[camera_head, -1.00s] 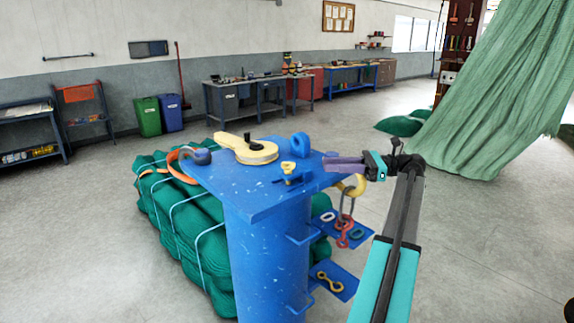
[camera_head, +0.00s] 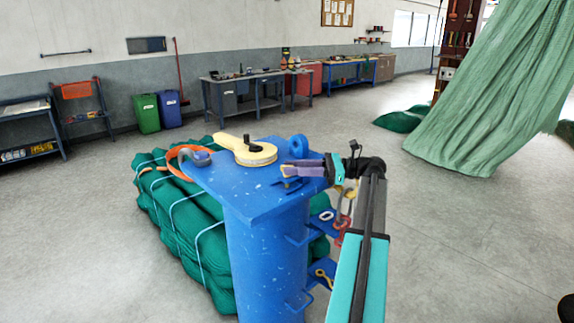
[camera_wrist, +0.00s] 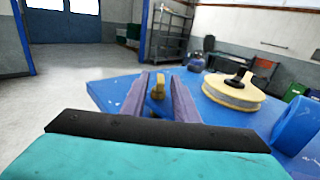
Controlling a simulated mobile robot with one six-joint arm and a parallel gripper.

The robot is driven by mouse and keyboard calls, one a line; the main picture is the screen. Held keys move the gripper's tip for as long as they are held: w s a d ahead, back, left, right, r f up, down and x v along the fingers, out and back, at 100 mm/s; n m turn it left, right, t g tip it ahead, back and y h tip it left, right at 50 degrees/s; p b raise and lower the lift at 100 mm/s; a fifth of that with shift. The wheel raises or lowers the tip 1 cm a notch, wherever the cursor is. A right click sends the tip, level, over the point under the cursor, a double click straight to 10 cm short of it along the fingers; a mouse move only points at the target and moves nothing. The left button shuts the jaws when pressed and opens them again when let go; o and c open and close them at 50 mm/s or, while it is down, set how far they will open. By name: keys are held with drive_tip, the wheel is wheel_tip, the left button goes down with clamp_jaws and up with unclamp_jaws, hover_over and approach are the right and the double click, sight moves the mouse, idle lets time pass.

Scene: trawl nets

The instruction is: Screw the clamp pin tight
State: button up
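The clamp pin has a small yellow head and sits in a blue clamp (camera_head: 289,182) at the right edge of the blue post's top plate (camera_head: 228,178). In the head view my purple fingers largely hide the pin. In the wrist view the yellow pin head (camera_wrist: 158,89) is between the two fingers, near their tips. My gripper (camera_head: 291,169) reaches in from the right, roughly level, over the plate's edge. It also shows in the wrist view (camera_wrist: 160,84), with its fingers apart on either side of the pin head. Firm contact with the pin is not visible.
A yellow snatch block (camera_head: 250,152) with a black knob lies on the plate. A blue upright eye (camera_head: 298,146) stands close behind the gripper. An orange strap (camera_head: 178,160) loops at the left corner. Side shelves (camera_head: 324,222) hold shackles and links. Green net bales (camera_head: 175,225) lie left.

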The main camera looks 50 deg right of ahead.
drive_tip(key=shift+x, duration=1.2)
clamp_jaws()
drive_tip(key=shift+d, duration=0.1)
drive_tip(key=shift+s+r+m+t+h+p, duration=0.1)
drive_tip(key=shift+m+t+h+p, duration=0.35)
drive_tip(key=shift+p, duration=0.2)
drive_tip(key=shift+a+m+t+h+p, duration=0.25)
drive_tip(key=shift+m+t+h+p, duration=0.6)
drive_tip(key=shift+h, duration=0.5)
drive_tip(key=shift+m+t+h+p, duration=0.45)
drive_tip(key=shift+m+t+h, duration=0.25)
drive_tip(key=shift+m+h, duration=0.95)
drive_tip(key=shift+d+h, duration=0.1)
drive_tip(key=shift+h, duration=0.75)
drive_tip(key=shift+m+t+h+b, duration=0.3)
drive_tip(key=shift+m+h+b, duration=0.45)
drive_tip(key=shift+b, duration=0.35)
